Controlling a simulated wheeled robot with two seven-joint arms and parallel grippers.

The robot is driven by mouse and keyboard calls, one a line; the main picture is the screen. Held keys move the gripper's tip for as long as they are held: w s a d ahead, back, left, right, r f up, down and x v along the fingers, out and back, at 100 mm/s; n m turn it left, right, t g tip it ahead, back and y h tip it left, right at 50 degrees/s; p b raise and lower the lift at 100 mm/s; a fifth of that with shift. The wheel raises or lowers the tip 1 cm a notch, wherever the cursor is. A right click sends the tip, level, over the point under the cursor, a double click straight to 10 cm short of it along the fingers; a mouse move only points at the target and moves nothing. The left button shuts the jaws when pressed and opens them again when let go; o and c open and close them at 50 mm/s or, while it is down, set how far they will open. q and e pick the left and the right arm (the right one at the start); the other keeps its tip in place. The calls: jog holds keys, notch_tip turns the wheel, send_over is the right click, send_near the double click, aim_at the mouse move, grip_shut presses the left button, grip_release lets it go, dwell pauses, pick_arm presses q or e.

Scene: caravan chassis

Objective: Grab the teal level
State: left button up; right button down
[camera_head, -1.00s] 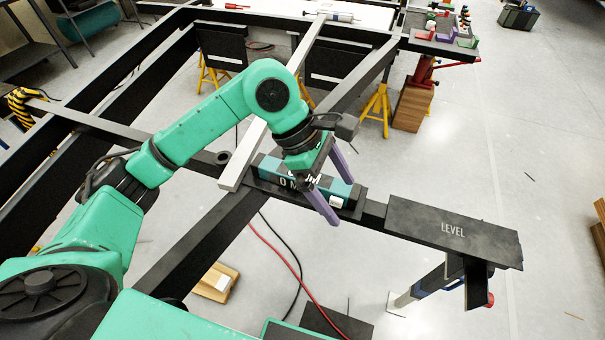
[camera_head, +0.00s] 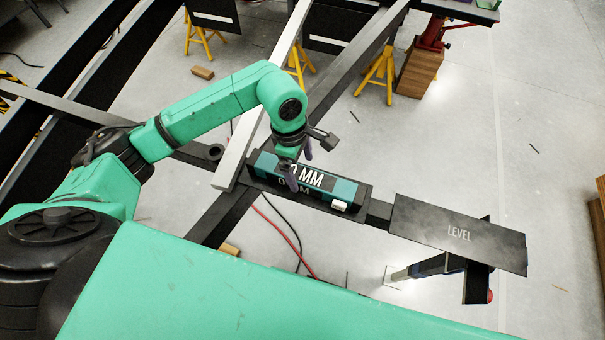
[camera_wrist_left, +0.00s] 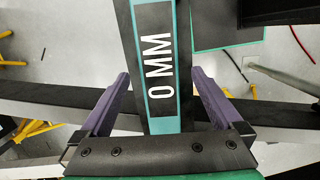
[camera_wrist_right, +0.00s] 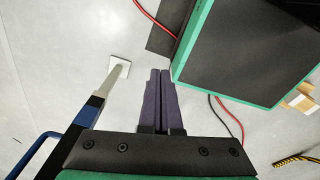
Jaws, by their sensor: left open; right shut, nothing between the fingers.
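The teal level (camera_head: 345,189) is a long teal and black bar marked "0 MM", with a white piece near its right end. It lies on the black frame in the head view. My left gripper (camera_head: 300,164) is over its left half, pointing down. In the left wrist view the level (camera_wrist_left: 158,95) runs between the two spread purple fingers of my left gripper (camera_wrist_left: 160,88), with a gap on each side. My right gripper (camera_wrist_right: 158,75) shows only in its own wrist view, shut and empty, away from the level.
A pale metal bar (camera_head: 262,100) crosses the frame close to the level's left end. Yellow stands (camera_head: 376,80) are under the frame. Red and black cables (camera_head: 290,238) hang below.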

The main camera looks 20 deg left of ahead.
aim_at(304, 175)
pick_arm(q)
jog(key=f, duration=0.2)
jog(key=shift+s+d+f+p, duration=0.1)
jog(key=shift+d+f+p, duration=0.25)
jog(key=shift+d, duration=0.05)
jog(key=shift+d+f, duration=0.15)
jog(key=shift+f, duration=0.05)
jog(key=shift+c, duration=0.6)
jog(key=c, duration=0.6)
grip_shut()
pick_arm(e)
jog(key=shift+w+a+r, duration=0.1)
jog(key=shift+w+r, duration=0.5)
jog(key=shift+r, duration=0.05)
